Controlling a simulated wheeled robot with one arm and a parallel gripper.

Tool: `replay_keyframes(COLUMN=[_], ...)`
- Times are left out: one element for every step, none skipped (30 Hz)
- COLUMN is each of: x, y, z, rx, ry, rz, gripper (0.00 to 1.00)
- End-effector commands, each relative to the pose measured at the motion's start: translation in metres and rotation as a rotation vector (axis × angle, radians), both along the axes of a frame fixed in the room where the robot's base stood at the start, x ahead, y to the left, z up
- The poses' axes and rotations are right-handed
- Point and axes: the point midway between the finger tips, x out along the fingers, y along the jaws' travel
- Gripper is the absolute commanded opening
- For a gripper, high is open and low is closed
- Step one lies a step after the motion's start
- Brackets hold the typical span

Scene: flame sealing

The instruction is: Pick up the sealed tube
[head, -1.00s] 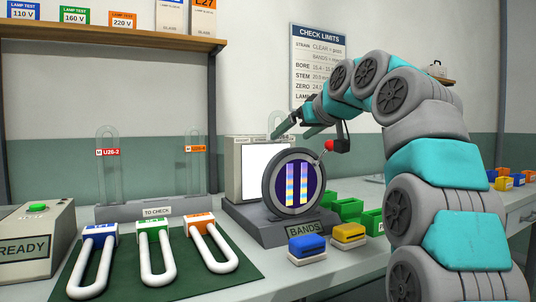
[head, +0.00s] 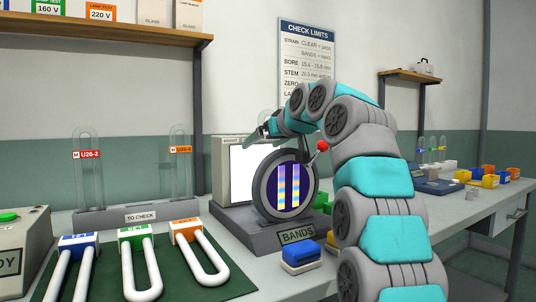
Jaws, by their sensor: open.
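A clear glass U-tube (head: 86,165) with a red U26-2 label stands bend-up in the TO CHECK rack (head: 140,217) at the left. A second one (head: 180,165) with an orange label stands at the rack's right end. Another clear bend (head: 266,117) shows faintly behind my gripper, above the BANDS viewer (head: 257,190). Two banded bars show in the viewer's round window. I cannot tell which tube is the sealed one. My gripper (head: 254,134) is open above the viewer's white panel, left of the red-knobbed lever; its fingertips show small. I cannot tell whether it touches anything.
Three white U-shaped pieces with blue, green and orange heads (head: 185,230) lie on a green mat (head: 215,272). A blue block (head: 301,252) lies before the viewer. Several coloured bins (head: 490,180) and glass tubes (head: 430,150) stand at the far right. A shelf (head: 100,27) overhangs the left.

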Motion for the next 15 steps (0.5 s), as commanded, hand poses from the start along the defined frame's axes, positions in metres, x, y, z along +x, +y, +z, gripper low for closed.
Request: replay_keyframes(x=[0.0044, 0.0058, 0.007, 0.0075, 0.0076, 0.0075, 0.0072, 0.0073, 0.0073, 0.0072, 0.0072, 0.0072, 0.0072, 0.0072, 0.0072], y=[0.0028, 0.0038, 0.0047, 0.005, 0.0051, 0.005, 0.005, 0.0049, 0.0049, 0.0049, 0.0049, 0.0049, 0.0049, 0.0049, 0.0049], z=[-0.0008, -0.0013, -0.0018, -0.002, -0.002, -0.002, -0.002, -0.0021, -0.0023, -0.0022, -0.0024, -0.0023, -0.0023, -0.0023, -0.0025], rx=[0.0, 0.001, 0.001, 0.001, 0.001, 0.001, 0.001, 0.001, 0.001, 0.001, 0.001, 0.001, 0.001, 0.001, 0.001], ry=[0.0, -0.001, -0.002, -0.003, -0.003, -0.003, -0.003, -0.003, -0.003, -0.003, -0.003, -0.003, -0.003, -0.003, -0.002], rz=[0.0, 0.0, -0.001, -0.001, -0.001, -0.001, -0.001, -0.001, -0.001, -0.001, -0.001, -0.001, -0.001, -0.001, 0.0], gripper=[1.0, 1.0, 1.0, 1.0, 1.0, 1.0, 1.0, 1.0, 1.0, 0.98, 0.94, 0.9, 0.86, 0.83, 0.79])
